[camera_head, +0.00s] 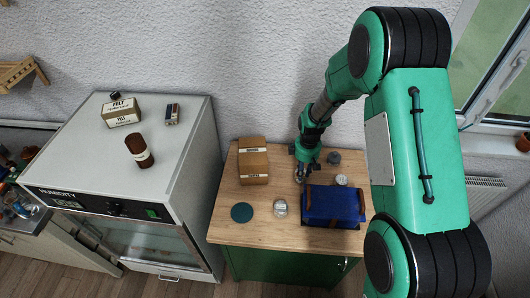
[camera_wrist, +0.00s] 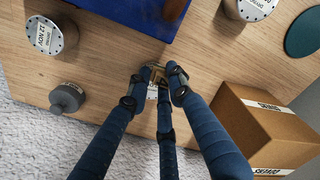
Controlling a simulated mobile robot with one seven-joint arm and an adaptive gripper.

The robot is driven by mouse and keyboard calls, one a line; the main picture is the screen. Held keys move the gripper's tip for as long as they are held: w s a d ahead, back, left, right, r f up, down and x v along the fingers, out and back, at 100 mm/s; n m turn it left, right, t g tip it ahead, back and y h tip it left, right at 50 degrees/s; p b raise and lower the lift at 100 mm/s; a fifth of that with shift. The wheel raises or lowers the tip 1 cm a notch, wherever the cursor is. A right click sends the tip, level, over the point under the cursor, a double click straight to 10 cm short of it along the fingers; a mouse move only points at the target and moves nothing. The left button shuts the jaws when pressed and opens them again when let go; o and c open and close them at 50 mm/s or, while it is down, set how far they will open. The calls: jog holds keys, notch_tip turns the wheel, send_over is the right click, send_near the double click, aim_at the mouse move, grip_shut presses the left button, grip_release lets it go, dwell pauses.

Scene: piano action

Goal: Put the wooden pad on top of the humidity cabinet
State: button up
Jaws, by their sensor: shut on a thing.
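My gripper (camera_wrist: 155,80) is low over the wooden worktop in the wrist view, its fingers closed around a small tan piece with a pale face. This piece appears to be the wooden pad (camera_wrist: 154,86); the fingers hide most of it. In the head view my gripper (camera_head: 302,174) is between the cardboard box and the blue case, and the pad is too small to make out. The humidity cabinet (camera_head: 83,172) is the large white unit at left in the head view, apart from my gripper, with a flat top.
On the cabinet top stand a felt box (camera_head: 122,112), a brown bottle (camera_head: 139,150) and a small box (camera_head: 172,114); its front top is clear.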

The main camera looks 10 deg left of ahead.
notch_tip(320, 180, up, 32)
jog(key=s+a+m, duration=0.5)
jog(key=s+a, duration=0.1)
jog(key=a, duration=0.7)
jog(key=s+a+m, duration=0.5)
jog(key=s+a, duration=0.1)
jog(key=a, duration=0.6)
jog(key=s+a+m, duration=0.6)
jog(key=a, duration=0.7)
notch_tip(320, 180, down, 6)
jog(key=shift+r+p, duration=0.1)
jog(key=shift+p, duration=0.25)
jog(key=w+a, duration=0.3)
jog(key=w+a+f+p, duration=0.1)
jog(key=w+a, duration=0.7)
jog(key=shift+w+a+f+p, duration=0.1)
jog(key=shift+f+p, duration=0.1)
jog(key=shift+p, duration=0.2)
